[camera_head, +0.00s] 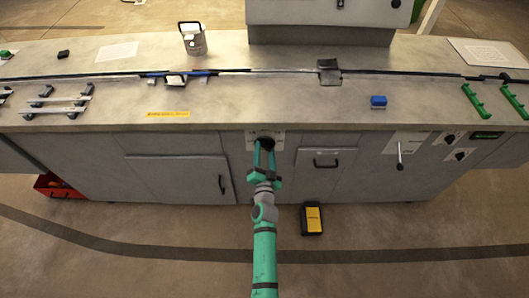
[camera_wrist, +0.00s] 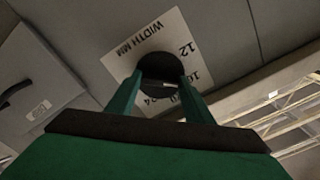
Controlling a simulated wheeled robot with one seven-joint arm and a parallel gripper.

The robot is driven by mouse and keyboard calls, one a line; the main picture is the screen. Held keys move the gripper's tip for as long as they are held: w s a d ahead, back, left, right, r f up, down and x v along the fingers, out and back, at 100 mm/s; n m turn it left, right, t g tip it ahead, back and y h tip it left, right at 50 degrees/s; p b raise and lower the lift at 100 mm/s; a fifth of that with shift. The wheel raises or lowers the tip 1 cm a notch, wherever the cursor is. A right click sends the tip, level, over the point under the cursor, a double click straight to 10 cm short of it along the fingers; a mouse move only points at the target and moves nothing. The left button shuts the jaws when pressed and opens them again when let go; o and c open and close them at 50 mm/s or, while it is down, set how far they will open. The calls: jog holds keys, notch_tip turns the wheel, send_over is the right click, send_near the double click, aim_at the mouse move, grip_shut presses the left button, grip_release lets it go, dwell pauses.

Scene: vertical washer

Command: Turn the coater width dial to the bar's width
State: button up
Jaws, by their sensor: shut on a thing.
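The black width dial (camera_wrist: 160,70) sits on a white scale plate (camera_wrist: 150,38) on the front of the cabinet. The plate reads "WIDTH MM" with 12 and other numbers, partly covered. In the head view the dial (camera_head: 266,141) is just below the counter's front edge. My gripper (camera_head: 265,146) reaches up to it with green fingers on both sides. In the wrist view my gripper (camera_wrist: 158,82) is shut on the dial. The dial's pointer is hidden, so its setting cannot be read. I cannot tell which item is the bar.
A long dark rail (camera_head: 260,70) runs along the counter (camera_head: 230,110). Small bars on stands (camera_head: 55,105) are at the left, green brackets (camera_head: 477,101) at the right. A lever (camera_head: 400,155) sticks out at the right. A black-yellow box (camera_head: 312,219) stands on the floor.

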jog(key=o, duration=1.1)
jog(key=shift+c, duration=0.2)
jog(key=s, duration=1.1)
